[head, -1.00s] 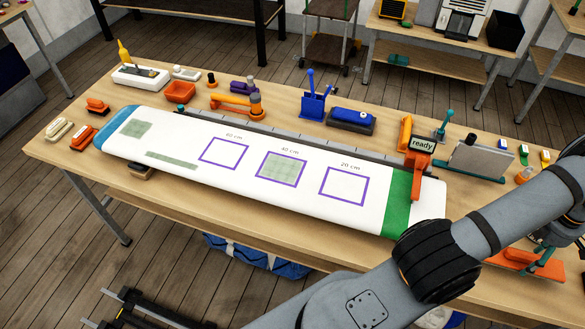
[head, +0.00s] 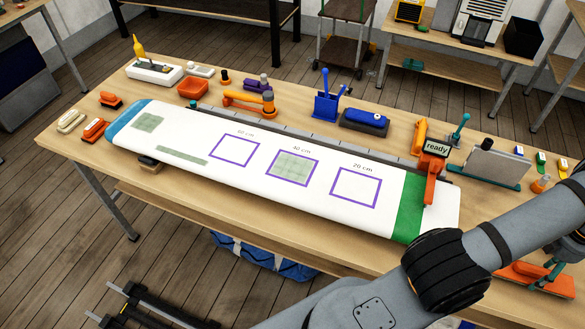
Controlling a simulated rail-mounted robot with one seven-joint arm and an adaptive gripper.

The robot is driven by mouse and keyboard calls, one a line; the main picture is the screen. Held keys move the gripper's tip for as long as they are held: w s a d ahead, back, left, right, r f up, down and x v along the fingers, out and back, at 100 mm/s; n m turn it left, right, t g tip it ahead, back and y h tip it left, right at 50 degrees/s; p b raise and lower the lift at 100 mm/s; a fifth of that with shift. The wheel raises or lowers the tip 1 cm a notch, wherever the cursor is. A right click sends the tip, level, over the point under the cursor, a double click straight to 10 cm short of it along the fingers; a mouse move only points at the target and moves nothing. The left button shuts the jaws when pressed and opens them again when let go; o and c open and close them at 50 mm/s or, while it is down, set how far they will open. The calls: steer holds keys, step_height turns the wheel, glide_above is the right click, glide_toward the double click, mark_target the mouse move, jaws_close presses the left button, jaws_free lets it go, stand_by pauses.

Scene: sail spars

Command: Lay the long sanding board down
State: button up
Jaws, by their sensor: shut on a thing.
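The long sanding board, as far as I can tell, is the flat orange board (head: 527,279) with teal upright grips at the lower right, over the near right end of the table. My gripper (head: 562,246) shows only in part at the right edge, beneath my own arm. It is shut at a teal grip of this board; the fingertips are small and mostly hidden. I cannot tell whether the board's underside touches the table.
A long white panel (head: 310,207) with purple squares and a green band fills the table's middle. An orange stand with a "ready" display (head: 436,148) rises at its right end. A grey plate in a teal stand (head: 490,166) and small bottles crowd the back right.

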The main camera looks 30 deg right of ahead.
steer(key=shift+f+b, duration=0.5)
steer(key=shift+f, duration=0.2)
steer(key=o, duration=1.1)
steer(key=shift+r, duration=0.1)
step_height(320, 180, up, 12)
